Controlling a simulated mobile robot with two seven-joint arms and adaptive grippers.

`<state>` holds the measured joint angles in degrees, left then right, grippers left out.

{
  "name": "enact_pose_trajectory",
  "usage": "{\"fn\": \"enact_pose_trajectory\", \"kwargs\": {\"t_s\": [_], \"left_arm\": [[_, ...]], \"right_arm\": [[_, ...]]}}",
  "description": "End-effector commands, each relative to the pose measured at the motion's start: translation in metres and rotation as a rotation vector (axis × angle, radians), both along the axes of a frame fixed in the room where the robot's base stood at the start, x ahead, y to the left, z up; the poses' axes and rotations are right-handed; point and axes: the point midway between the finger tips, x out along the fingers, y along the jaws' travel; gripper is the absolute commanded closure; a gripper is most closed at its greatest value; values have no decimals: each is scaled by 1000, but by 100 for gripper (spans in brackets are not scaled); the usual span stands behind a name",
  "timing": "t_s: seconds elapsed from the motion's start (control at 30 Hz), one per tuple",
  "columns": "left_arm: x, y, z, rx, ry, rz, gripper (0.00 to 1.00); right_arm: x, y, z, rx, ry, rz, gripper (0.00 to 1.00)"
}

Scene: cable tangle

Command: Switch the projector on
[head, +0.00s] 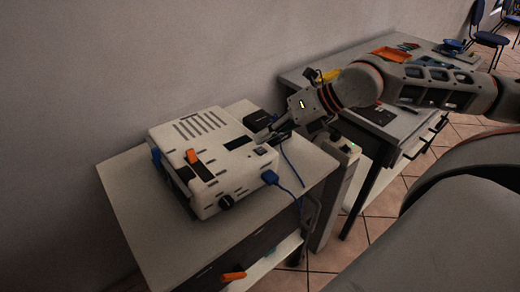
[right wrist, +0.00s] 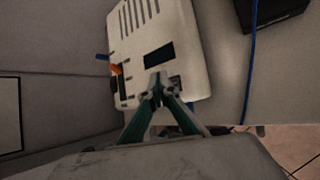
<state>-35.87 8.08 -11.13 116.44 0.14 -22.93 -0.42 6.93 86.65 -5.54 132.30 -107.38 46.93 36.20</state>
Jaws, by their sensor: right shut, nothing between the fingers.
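The white projector (head: 205,155) sits on a small side table, with vent slots and dark panels on its top. A small dark switch (head: 261,151) is on its top near the right edge. A blue plug (head: 270,177) is in its side, with a blue cable running off the table. My right gripper (head: 262,136) is shut and empty, its tips over the projector's top close to the switch. In the right wrist view the projector (right wrist: 185,45) lies ahead of the shut fingertips (right wrist: 157,82); I cannot tell whether they touch it. My left gripper is not in view.
The side table (head: 125,190) has bare room at its front and left. A black box (head: 258,120) stands behind the projector.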

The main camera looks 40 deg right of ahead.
Motion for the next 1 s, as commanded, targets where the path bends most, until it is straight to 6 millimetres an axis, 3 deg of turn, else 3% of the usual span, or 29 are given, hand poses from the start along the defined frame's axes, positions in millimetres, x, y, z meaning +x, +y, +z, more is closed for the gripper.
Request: {"fn": "enact_pose_trajectory", "kwargs": {"t_s": [1.0], "left_arm": [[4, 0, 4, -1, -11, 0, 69]], "right_arm": [[0, 0, -3, 0, -1, 0, 100]]}}
